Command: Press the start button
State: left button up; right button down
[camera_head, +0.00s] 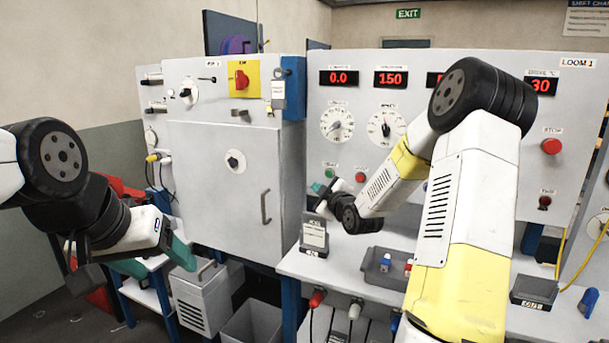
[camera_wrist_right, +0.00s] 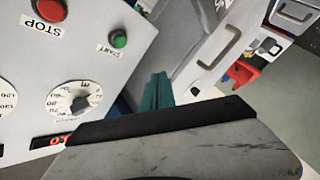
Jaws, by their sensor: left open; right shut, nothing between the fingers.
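The green start button (camera_head: 329,172) is on the grey loom panel. In the right wrist view the green button (camera_wrist_right: 119,39) stands out beside a START label. My right gripper (camera_head: 327,189) is shut and empty, just below the button in the head view. In the right wrist view its teal fingers (camera_wrist_right: 157,92) are together, below and right of the button. I see no contact there. My left gripper (camera_head: 158,262) is open and empty at the lower left, in front of the cabinet.
A red stop button (camera_head: 360,177) is right of the green one; the STOP button (camera_wrist_right: 51,9) also shows in the right wrist view. A dial (camera_wrist_right: 75,103) is close by. A grey cabinet (camera_head: 225,190) with a handle stands left of the panel. A shelf (camera_head: 345,268) juts out below.

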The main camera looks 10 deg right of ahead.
aim_at(329, 177)
jog(key=shift+w+a, duration=0.1)
dwell(0.3)
jog(key=shift+w+d, duration=0.8)
jog(key=shift+w, duration=0.4)
jog(key=shift+w+d, duration=0.85)
jog(key=shift+w, duration=0.4)
jog(key=shift+w+d, duration=0.8)
jog(key=shift+w, duration=0.4)
jog(key=shift+w+d, duration=0.1)
jog(key=shift+w+d, duration=0.15)
jog(key=shift+w, duration=0.1)
jog(key=shift+w+d, duration=0.25)
jog(key=shift+w, duration=0.15)
jog(key=shift+s, duration=0.15)
jog(key=shift+s+a, duration=0.45)
jog(key=shift+s, duration=0.15)
